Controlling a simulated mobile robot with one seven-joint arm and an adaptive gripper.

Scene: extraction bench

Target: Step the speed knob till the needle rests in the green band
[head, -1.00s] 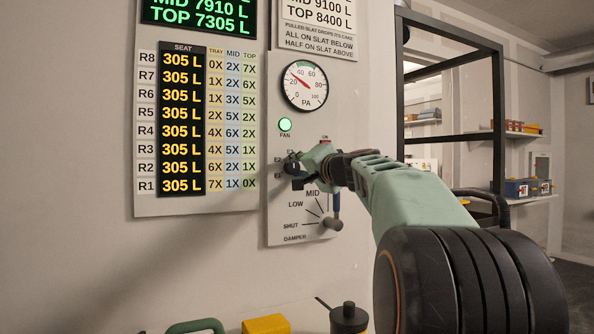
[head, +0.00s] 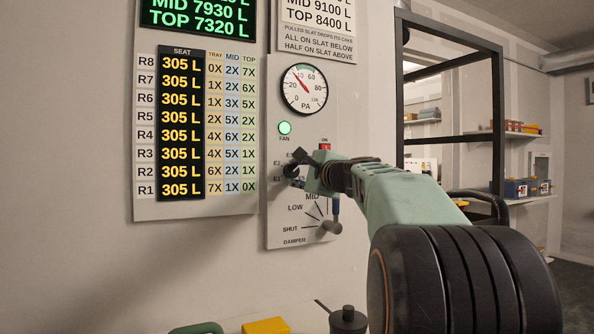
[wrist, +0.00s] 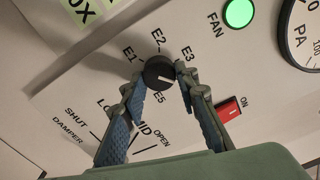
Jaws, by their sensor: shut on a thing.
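The black speed knob (wrist: 160,73) sits on the grey panel, with labels E1, E2, E3 and E5 showing around it in the wrist view. My gripper (wrist: 162,80) has one finger on each side of the knob and is shut on it. The knob's pale mark points to the lower right, and any E4 label is hidden. In the head view my gripper (head: 299,169) is at the knob (head: 291,171). The round PA gauge (head: 304,90) has a red needle pointing up and left near 40, close to the left end of the green band (head: 304,67) at the top.
A lit green FAN lamp (head: 284,128) is above the knob. A red ON switch (wrist: 229,107) is close to the right finger. The damper lever (head: 333,226) is below my gripper. A seat readout board (head: 182,125) hangs to the left.

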